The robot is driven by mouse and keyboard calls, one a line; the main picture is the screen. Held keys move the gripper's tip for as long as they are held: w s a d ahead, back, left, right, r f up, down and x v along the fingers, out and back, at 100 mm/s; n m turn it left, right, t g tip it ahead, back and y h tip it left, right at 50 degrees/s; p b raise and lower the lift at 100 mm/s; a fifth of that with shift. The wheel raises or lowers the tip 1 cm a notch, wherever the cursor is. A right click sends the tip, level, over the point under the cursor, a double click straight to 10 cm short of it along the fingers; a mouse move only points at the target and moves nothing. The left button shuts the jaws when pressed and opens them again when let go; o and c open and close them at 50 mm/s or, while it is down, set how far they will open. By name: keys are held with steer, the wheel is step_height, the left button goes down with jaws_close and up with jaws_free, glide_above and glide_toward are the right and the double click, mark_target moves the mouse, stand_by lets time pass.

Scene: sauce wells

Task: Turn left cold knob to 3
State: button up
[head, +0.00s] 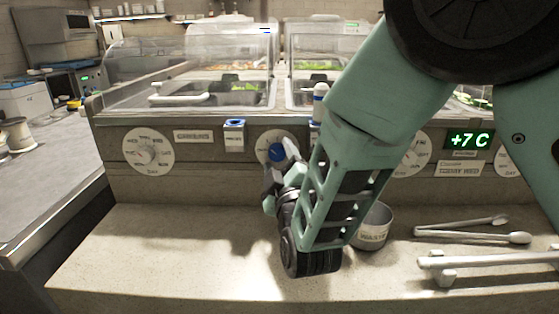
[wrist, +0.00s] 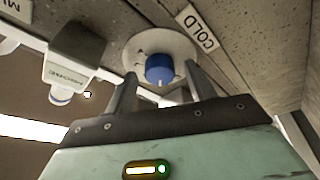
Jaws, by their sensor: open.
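The blue cold knob (head: 276,153) sits on a round white dial on the counter's front panel, left of my arm. In the wrist view the blue knob (wrist: 159,68) stands out from its dial (wrist: 143,43), beside a COLD label (wrist: 197,27). My gripper (head: 281,168) is open right in front of the knob, and its forearm comes from the upper right. In the wrist view my gripper's fingers (wrist: 160,78) stand on either side of the knob; contact cannot be told. The dial's numbers are not readable and part of the dial is hidden by the gripper in the head view.
Another dial (head: 148,151) is at the panel's left. A small blue-white dispenser (head: 234,134) hangs left of the knob. A metal cup (head: 373,228) and tongs (head: 470,237) lie on the ledge to the right. The ledge's left part (head: 160,250) is clear.

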steer(key=shift+c, duration=0.3)
steer(key=c, duration=0.9)
